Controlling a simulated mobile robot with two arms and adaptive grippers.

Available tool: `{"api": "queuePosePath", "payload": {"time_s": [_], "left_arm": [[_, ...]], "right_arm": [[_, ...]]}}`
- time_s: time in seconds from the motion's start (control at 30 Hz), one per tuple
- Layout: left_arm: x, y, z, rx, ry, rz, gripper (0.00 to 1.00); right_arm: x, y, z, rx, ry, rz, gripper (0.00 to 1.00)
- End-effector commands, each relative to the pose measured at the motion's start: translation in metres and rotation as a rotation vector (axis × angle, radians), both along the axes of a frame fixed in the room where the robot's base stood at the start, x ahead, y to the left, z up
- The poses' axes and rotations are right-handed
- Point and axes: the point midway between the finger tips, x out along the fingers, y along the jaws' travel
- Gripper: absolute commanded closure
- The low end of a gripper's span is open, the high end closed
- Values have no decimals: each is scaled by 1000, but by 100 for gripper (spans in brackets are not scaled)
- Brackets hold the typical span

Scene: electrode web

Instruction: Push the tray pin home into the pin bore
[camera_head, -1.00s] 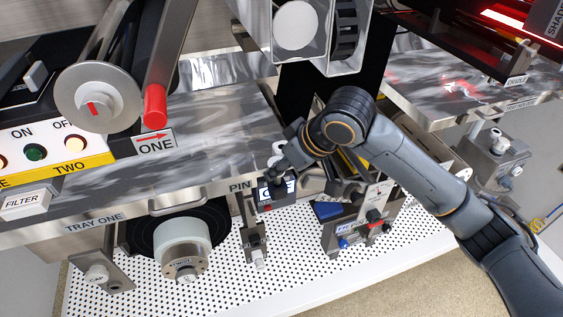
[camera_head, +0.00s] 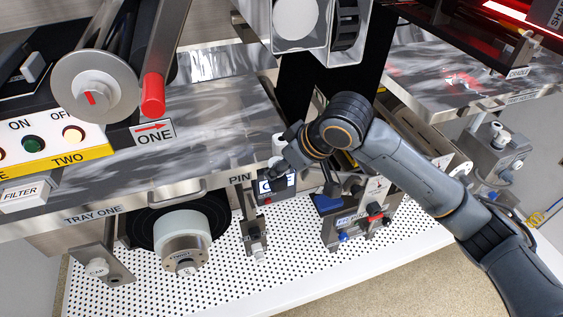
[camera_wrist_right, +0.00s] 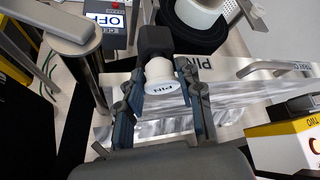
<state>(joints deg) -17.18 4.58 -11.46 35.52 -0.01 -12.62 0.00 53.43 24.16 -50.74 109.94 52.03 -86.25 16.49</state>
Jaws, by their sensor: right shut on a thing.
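The tray pin, with a white knob marked PIN (camera_wrist_right: 165,87), stands between the two fingers of my right gripper (camera_wrist_right: 163,92) in the right wrist view. The right gripper is shut on it. In the head view, the right gripper (camera_head: 276,172) is at the right end of the tray one edge (camera_head: 120,208), beside the PIN label. A white knob top (camera_head: 278,143) shows just behind the fingers there. The pin bore is hidden, so I cannot tell how deep the pin sits. My left gripper is not in view.
A small display box reading OFF (camera_wrist_right: 112,22) is close to the fingers. A post with a clamp (camera_head: 253,235) and a bench unit with blue and red knobs (camera_head: 350,226) stand on the perforated plate (camera_head: 210,275).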

Motion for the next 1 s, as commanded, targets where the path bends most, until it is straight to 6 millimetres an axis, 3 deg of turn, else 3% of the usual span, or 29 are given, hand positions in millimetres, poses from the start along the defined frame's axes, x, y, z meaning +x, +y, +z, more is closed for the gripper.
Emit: {"api": "queuePosePath", "payload": {"time_s": [0.2, 0.23, 0.33, 0.37, 0.77, 1.0], "left_arm": [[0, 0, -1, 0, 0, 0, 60], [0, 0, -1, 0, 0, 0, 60], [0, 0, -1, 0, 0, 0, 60], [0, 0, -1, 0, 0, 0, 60], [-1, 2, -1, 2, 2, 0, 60], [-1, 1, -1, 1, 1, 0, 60]], "right_arm": [[0, 0, -6, 0, 0, 0, 100], [0, 0, -5, 1, -1, 0, 60], [0, 0, -5, 1, -1, 0, 39], [0, 0, -5, 1, -1, 0, 37], [-1, -3, 0, 0, -3, -1, 37], [-17, -20, 34, 0, -6, -1, 37]]}}
